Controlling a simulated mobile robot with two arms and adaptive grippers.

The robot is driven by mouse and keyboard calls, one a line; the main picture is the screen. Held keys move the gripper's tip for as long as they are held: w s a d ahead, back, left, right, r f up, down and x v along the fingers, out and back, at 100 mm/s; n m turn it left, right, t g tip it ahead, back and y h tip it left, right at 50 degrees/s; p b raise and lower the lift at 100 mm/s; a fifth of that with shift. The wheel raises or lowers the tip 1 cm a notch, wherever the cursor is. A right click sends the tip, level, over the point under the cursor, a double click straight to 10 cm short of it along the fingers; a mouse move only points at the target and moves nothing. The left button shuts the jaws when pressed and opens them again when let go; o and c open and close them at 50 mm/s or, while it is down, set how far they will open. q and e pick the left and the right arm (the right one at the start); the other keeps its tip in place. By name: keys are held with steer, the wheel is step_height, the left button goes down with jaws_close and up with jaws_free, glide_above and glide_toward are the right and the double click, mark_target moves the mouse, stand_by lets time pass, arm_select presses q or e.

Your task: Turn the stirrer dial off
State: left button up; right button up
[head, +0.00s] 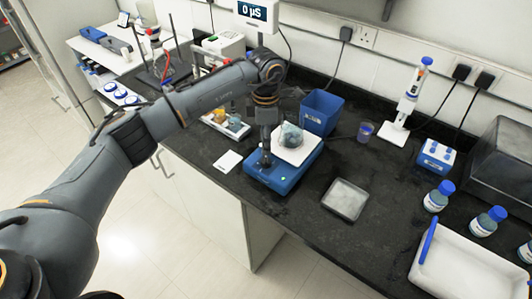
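The blue stirrer (284,181) stands near the front edge of the black bench, in the middle of the head view. A glass beaker (291,137) with pale contents sits on its white top plate (299,155). My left gripper (265,163) points down at the left front part of the stirrer, its tips at or just above the blue housing. The fingers look close together, but they are small and dark, so I cannot tell whether they are shut or touching. I cannot make out the dial; the gripper may cover it. My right gripper is out of view.
A blue bin (320,112) stands behind the stirrer. A square metal tray (345,199) and a white card (227,161) lie either side. A pipette stand (407,105), blue-capped bottles (438,196) and a white tray (465,270) are at right. The bench between the metal and white trays is clear.

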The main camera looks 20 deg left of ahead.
mark_target(266, 158)
arm_select(q)
step_height(266, 158, down, 6)
steer(key=shift+d+p, duration=0.1)
steer(key=shift+p, duration=0.75)
steer(key=shift+f, duration=0.75)
jaws_close()
